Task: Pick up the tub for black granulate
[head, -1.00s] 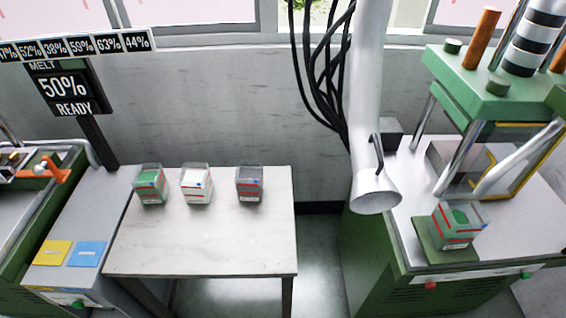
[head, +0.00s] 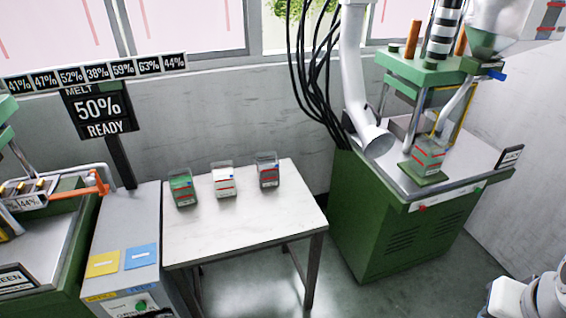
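Three small clear tubs with red-striped labels stand in a row on the light table (head: 235,235). The right one (head: 268,172) has dark grey-black contents and looks like the tub for black granulate. To its left are a tub with white contents (head: 225,180) and a tub with green contents (head: 183,188). The dark tub stands upright near the table's back edge, apart from the others. The label writing is too small to read. My gripper is not in view; only a white part of my arm shows at the lower right, far from the tubs.
Another tub (head: 428,157) sits on a green plate on the green machine (head: 385,225) at right. A grey cabinet (head: 122,225) stands left of the table. The table's front half is clear.

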